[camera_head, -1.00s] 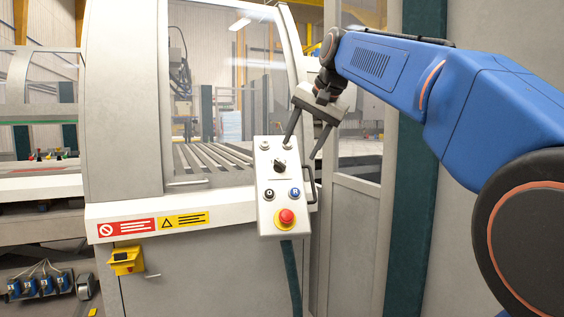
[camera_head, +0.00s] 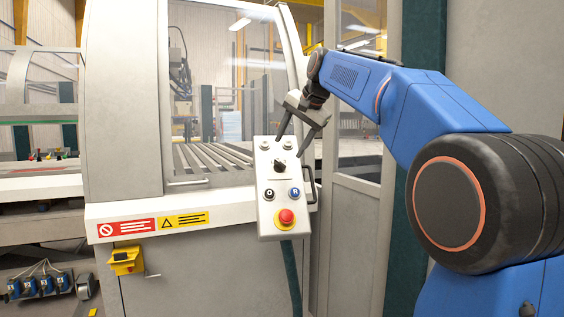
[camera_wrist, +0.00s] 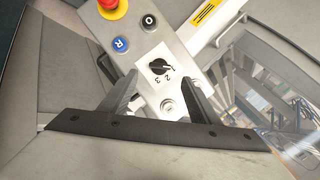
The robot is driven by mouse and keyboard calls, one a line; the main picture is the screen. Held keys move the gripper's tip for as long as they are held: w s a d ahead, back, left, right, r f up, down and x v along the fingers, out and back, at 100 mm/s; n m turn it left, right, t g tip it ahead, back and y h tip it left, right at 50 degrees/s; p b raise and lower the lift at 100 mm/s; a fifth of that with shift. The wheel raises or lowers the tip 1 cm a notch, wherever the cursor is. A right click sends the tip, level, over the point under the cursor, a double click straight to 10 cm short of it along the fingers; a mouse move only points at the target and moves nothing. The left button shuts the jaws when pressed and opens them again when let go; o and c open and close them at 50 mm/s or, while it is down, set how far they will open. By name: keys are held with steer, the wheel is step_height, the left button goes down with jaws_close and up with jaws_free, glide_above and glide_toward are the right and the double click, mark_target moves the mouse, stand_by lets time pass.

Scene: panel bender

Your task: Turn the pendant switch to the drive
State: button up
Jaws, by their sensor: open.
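The pendant (camera_head: 262,215) is a light grey control box hanging in front of the machine. Its black rotary switch (camera_head: 279,165) sits in the upper part on a white plate. In the wrist view the switch (camera_wrist: 159,67) shows the numbers 1, 2 and 3 beside it; I cannot tell surely which one it points at. My gripper (camera_head: 290,149) is open and empty at the pendant's upper end. In the wrist view its fingers (camera_wrist: 162,80) reach toward the switch, one on each side, apart from the knob.
Below the switch are a black button (camera_head: 269,194), a blue button (camera_head: 295,193) and a red emergency stop (camera_head: 286,216) on yellow. A dark handle (camera_head: 311,187) is on the pendant's right side. The machine's glass guard stands behind; a framed door is at right.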

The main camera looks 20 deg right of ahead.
mark_target(282, 165)
steer(key=x, duration=0.8)
steer(key=shift+w+f, duration=0.2)
steer(key=shift+w, duration=0.05)
steer(key=c, duration=1.1)
